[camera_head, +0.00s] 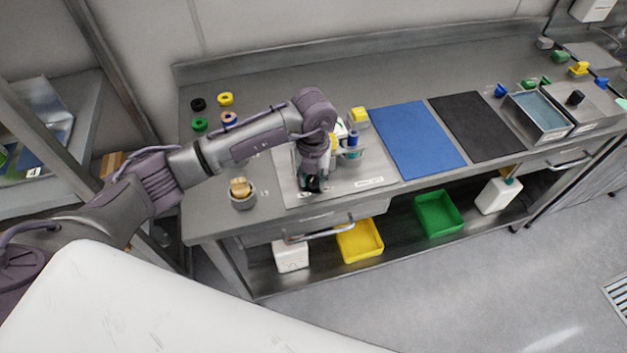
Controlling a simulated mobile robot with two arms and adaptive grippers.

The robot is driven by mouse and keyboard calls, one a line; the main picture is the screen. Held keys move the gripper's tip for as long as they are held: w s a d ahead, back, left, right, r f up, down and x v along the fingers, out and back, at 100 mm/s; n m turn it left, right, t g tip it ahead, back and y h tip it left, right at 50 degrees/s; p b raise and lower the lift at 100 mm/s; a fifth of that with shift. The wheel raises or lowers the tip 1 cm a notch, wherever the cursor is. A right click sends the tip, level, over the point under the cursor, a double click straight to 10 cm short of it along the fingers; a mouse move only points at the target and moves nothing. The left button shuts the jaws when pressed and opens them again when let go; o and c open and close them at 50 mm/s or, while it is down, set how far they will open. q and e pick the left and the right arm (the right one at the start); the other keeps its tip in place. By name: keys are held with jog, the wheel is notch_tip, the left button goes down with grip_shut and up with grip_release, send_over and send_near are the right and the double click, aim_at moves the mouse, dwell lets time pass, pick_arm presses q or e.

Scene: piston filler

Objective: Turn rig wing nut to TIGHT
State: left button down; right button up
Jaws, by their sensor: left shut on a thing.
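The rig (372,170) is a light grey plate on the bench with a small upright holder and a blue-and-white part on it. My left gripper (312,187) points down over the plate's front left part. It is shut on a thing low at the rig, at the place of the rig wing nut. The gripper and wrist hide the wing nut, so its angle and the TIGHT mark cannot be read. My right gripper is not in view.
A blue mat (417,140) and a black mat (478,126) lie right of the rig. Several coloured rings lie behind my arm. A yellow block (359,115) stands behind the rig.

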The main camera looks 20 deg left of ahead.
pick_arm(q)
jog(key=shift+r+m, duration=0.1)
jog(key=shift+m, duration=0.3)
jog(key=shift+w, duration=0.1)
jog(key=c, duration=0.8)
grip_release()
